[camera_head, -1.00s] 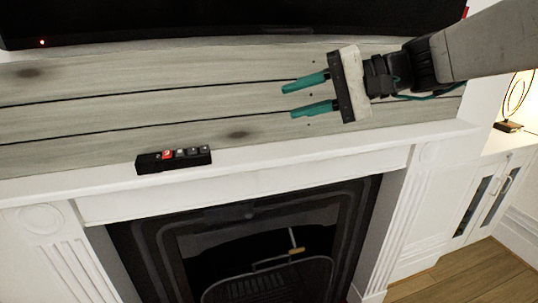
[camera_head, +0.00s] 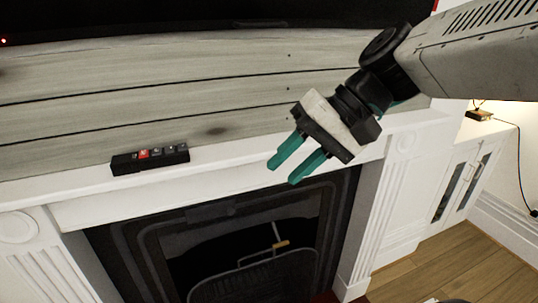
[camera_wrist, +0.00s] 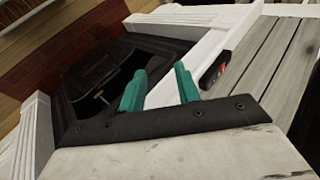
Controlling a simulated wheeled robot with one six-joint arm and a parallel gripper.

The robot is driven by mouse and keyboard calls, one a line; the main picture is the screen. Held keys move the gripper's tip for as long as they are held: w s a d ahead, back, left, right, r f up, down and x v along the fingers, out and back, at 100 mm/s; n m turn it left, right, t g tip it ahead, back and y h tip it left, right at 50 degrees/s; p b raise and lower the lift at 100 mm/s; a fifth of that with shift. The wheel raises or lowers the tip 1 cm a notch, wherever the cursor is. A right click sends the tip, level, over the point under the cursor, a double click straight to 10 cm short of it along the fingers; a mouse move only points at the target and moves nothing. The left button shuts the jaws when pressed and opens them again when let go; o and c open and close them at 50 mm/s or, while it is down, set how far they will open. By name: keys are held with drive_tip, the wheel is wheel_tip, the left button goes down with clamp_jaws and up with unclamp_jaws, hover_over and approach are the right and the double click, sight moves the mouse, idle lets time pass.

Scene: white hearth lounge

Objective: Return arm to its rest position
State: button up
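My gripper (camera_head: 292,161) is in the right half of the head view, its two green fingers pointing down and left in front of the white mantel. The fingers are parallel with a gap between them, and nothing is held. In the wrist view my gripper (camera_wrist: 158,84) also shows its two fingers apart and empty. My arm reaches in from the upper right of the head view.
A black remote-like box (camera_head: 150,159) with a red button lies on the mantel shelf (camera_head: 225,152), left of my gripper; it also shows in the wrist view (camera_wrist: 215,70). Below is a black fireplace (camera_head: 240,240). A white cabinet (camera_head: 462,185) stands at right. Wood floor (camera_head: 430,268) is clear.

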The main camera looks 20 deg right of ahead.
idle(0.3)
drive_tip(key=s+d+f+n+g+h, duration=0.1)
drive_tip(key=s+d+f+n+h, duration=0.1)
drive_tip(key=s+d+f+h, duration=0.5)
drive_tip(key=shift+s+d+f+h, duration=0.15)
drive_tip(key=shift+s+d+h, duration=0.35)
drive_tip(key=shift+s, duration=0.25)
idle(0.7)
